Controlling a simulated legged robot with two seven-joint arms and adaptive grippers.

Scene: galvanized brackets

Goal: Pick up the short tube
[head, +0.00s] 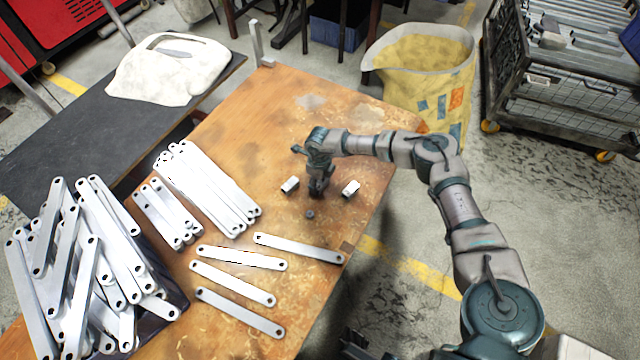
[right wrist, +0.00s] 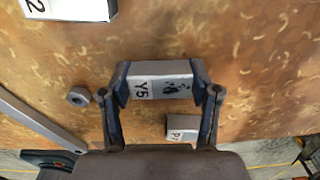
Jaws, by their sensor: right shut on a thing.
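My right gripper (head: 318,190) points down at the table beyond the brackets. In the right wrist view, its two fingers (right wrist: 162,95) are shut on a short grey tube marked Y5 (right wrist: 160,87), one finger at each end. In the head view the gripper hides this tube. Two other short pieces lie apart on the table, one to the left (head: 290,185) and one to the right (head: 351,188) of the gripper. The right wrist view shows one marked P7 (right wrist: 181,127) near the gripper and a larger-looking one (right wrist: 70,8) cut by the top edge.
A small nut (head: 310,214) lies in front of the gripper on the worn wooden table (head: 275,115). Several flat brackets (head: 240,257) lie nearer, with stacks (head: 205,185) and a heaped bin at left. A yellow container (head: 425,75) stands beyond the table's far right edge.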

